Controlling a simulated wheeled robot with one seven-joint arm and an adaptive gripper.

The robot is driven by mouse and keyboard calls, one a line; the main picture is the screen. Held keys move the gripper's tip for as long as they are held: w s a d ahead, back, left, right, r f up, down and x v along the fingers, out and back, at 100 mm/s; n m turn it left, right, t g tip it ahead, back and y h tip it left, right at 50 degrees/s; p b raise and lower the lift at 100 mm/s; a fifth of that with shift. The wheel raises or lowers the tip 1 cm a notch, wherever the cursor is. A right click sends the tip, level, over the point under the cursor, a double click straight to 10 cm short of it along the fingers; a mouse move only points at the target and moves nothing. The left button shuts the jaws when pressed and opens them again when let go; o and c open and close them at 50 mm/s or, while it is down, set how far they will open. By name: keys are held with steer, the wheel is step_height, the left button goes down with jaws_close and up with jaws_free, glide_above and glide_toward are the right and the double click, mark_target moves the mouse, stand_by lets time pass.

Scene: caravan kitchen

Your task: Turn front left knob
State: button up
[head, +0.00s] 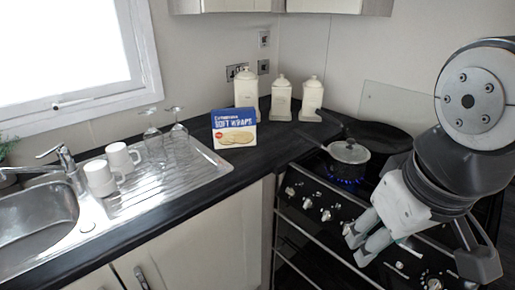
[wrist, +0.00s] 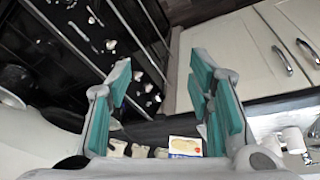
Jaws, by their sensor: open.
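The stove's control knobs run in a slanting row along its dark front panel; the left ones (head: 307,203) show clear of my arm in the head view. Some middle knobs are hidden behind my gripper, and others (head: 400,265) show to its right. I cannot tell which knob is the front left one. In the wrist view the knob row (wrist: 110,44) lies at upper left, beyond the left finger. My gripper (head: 356,245) is open and empty in front of the panel, and its teal-padded fingers (wrist: 160,78) stand apart in the wrist view.
A soft wraps box (head: 234,128) and white canisters (head: 281,100) stand on the counter. Mugs (head: 119,157) and glasses stand by the sink (head: 40,222).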

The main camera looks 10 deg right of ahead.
steer(key=w+d+f+n+g+h+b, duration=0.25)
steer(key=w+f+n+b, duration=0.35)
steer(key=w, duration=0.3)
steer(key=n+t+h+b, duration=0.75)
steer(key=n+b, duration=0.55)
steer(key=n, duration=0.5)
glide_toward(289, 192)
steer(key=shift+g, duration=0.3)
steer(key=b+x, duration=0.1)
steer(key=x, duration=0.3)
steer(key=b+x, duration=0.2)
steer(key=x, duration=0.3)
steer(key=shift+w, duration=0.4)
jaws_close()
